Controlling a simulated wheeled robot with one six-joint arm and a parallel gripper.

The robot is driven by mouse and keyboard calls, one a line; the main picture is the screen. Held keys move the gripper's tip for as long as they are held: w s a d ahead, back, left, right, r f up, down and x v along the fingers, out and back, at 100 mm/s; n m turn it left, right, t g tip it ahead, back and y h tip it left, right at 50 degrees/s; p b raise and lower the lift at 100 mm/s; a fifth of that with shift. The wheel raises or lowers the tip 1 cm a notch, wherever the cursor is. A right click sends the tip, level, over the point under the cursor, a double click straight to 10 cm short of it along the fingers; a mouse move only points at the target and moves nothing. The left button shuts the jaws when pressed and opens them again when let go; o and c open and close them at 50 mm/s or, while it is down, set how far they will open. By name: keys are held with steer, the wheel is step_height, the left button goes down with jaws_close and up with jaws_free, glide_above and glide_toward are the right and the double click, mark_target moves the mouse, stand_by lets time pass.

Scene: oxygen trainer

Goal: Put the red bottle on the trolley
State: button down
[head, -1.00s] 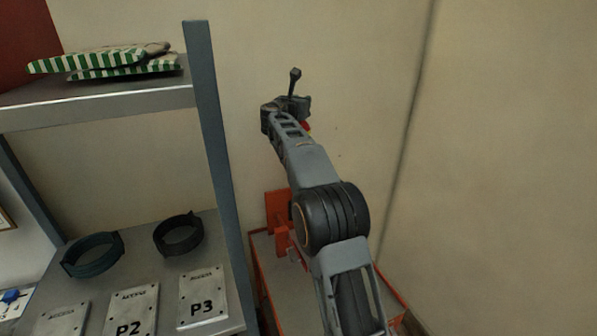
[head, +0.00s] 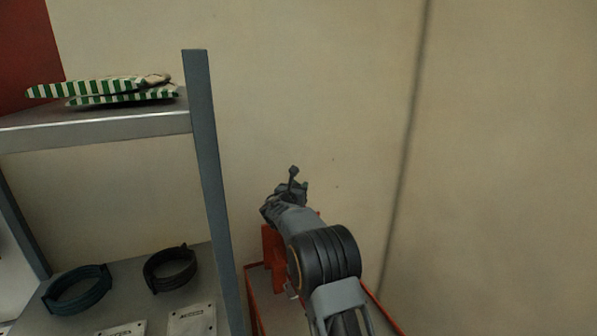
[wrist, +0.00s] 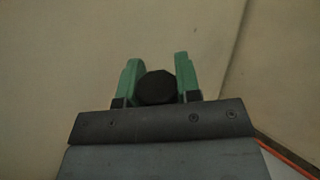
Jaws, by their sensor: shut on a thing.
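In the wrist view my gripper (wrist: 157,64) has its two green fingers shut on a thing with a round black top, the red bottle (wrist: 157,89). The bottle's red body is hidden there. In the head view my gripper (head: 292,190) is small and mostly masked by my own wrist and arm. The orange-red trolley (head: 252,303) stands low behind my arm, right of the shelf. Its bed is partly hidden by my arm. My gripper is above the trolley's far part; the exact height gap cannot be told.
A grey metal shelf rack (head: 205,150) stands close on the left. It holds green-striped packs (head: 120,90) above, and a teal ring (head: 78,290), a black ring (head: 170,268) and metal plates below. A beige wall (head: 480,130) closes off the back and right.

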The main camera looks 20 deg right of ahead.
step_height(320, 180, down, 8)
steer(key=p, duration=0.1)
steer(key=shift+f, duration=0.2)
stand_by(0.4)
steer(key=c, duration=1.3)
jaws_free()
steer(key=shift+f, duration=0.3)
steer(key=o, duration=0.5)
steer(key=shift+r, duration=0.15)
